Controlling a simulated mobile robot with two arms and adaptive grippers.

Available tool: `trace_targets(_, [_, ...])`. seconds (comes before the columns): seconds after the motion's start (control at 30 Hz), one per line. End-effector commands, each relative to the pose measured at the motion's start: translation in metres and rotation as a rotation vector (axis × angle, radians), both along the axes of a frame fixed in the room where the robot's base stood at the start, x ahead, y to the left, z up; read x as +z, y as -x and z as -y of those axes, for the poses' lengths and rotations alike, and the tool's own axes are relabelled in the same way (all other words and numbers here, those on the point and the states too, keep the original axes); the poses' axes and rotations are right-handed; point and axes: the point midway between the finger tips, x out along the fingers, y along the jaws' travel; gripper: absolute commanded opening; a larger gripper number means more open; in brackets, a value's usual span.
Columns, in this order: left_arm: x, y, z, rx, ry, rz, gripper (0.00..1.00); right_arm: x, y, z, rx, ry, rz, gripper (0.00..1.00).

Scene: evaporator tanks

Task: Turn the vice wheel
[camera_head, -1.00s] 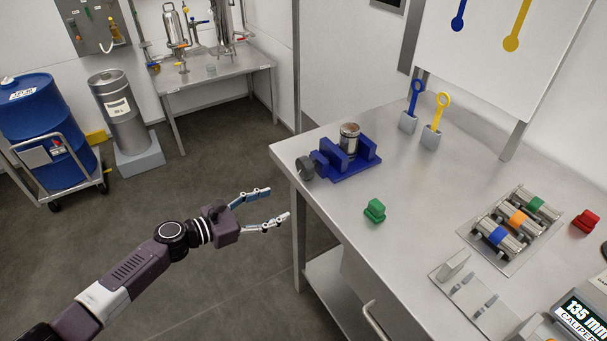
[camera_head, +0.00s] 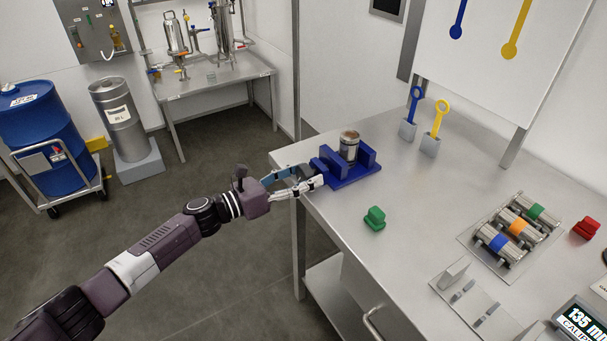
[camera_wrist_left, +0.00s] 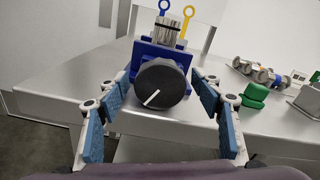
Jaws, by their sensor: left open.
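The blue vice (camera_head: 347,170) sits at the near left corner of the steel table, with a metal cylinder (camera_head: 349,146) upright between its jaws. Its dark round wheel (camera_wrist_left: 162,86) faces my wrist camera, with a white line pointing down and left. My left gripper (camera_head: 308,176) is at the wheel in the head view and largely hides it. In the left wrist view the gripper (camera_wrist_left: 160,112) is open, with one finger on each side of the wheel and gaps showing. My right gripper is not in view.
A green block (camera_head: 375,218) lies on the table (camera_head: 410,190) near the vice. Blue and yellow ring-topped tools (camera_head: 437,118) stand behind it. A rack of banded cylinders (camera_head: 515,232) and a red block (camera_head: 586,224) are farther right.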

Motion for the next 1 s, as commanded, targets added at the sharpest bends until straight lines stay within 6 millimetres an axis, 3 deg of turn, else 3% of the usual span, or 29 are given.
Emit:
trace_targets(0.27, [0.0, -0.0009, 0.0008, 0.0, 0.0, 0.0, 0.58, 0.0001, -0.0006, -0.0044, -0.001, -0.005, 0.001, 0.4])
trace_targets(0.63, [-0.0001, -0.0008, 0.0005, 0.001, 0.0, 0.0, 0.18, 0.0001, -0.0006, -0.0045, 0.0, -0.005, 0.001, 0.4])
trace_targets(1.0, [-0.0024, -0.0005, 0.0003, 0.001, -0.046, 0.063, 0.18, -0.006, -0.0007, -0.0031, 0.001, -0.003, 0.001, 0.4])
